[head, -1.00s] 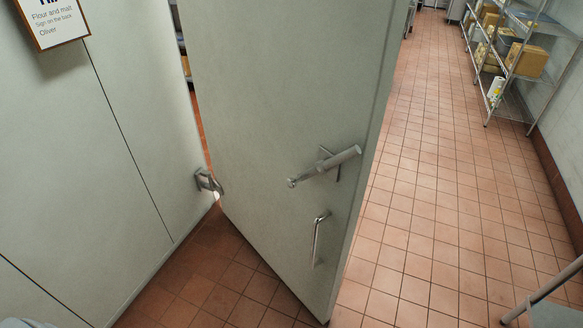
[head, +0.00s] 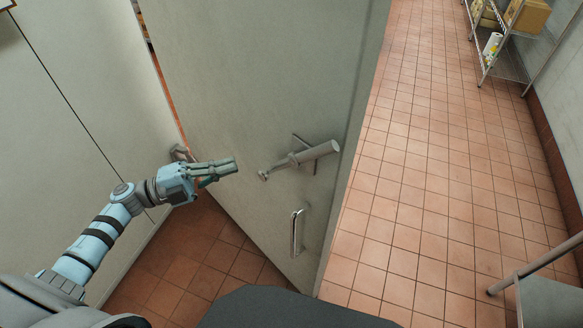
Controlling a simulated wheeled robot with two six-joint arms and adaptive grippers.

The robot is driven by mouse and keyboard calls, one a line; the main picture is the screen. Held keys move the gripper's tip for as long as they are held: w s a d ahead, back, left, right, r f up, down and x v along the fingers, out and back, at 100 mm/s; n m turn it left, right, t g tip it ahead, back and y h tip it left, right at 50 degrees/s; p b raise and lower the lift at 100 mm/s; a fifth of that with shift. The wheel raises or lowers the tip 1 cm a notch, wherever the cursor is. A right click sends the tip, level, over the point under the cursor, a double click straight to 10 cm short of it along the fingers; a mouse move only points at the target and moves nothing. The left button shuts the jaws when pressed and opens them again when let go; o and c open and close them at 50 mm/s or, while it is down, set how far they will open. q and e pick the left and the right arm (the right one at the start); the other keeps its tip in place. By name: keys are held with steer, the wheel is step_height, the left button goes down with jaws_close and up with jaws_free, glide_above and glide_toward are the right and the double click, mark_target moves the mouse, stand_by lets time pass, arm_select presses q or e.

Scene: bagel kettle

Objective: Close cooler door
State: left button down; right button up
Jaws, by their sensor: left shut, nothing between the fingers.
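The cooler door (head: 255,70) is a tall pale grey-green slab standing ajar in the head view. It carries a metal latch handle (head: 310,154) and a lower metal pull handle (head: 296,232). A metal strike fitting (head: 179,152) sits on the wall beside the door, partly hidden behind my arm. My left gripper (head: 232,164) is shut and empty, in front of the door and left of the latch handle. I cannot tell whether its tips touch the door. My right gripper is not in view.
A wire shelf (head: 483,70) with boxes stands at the upper right against the wall. A metal bar (head: 535,263) juts in at the lower right. The tiled floor (head: 420,180) right of the door is clear.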

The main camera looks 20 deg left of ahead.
arm_select(q)
steer(key=s+d+r+m+g+h, duration=0.2)
steer(key=s+d+r+m+g, duration=0.2)
steer(key=m+g, duration=0.25)
steer(key=w+p+x, duration=0.2)
steer(key=p+x, duration=0.1)
steer(key=x, duration=0.8)
steer(key=shift+w+f, duration=0.3)
steer(key=shift+f, duration=0.1)
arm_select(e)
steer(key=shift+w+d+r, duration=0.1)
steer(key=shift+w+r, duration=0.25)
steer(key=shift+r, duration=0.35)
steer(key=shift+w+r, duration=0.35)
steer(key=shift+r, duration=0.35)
arm_select(q)
steer(key=shift+d, duration=0.1)
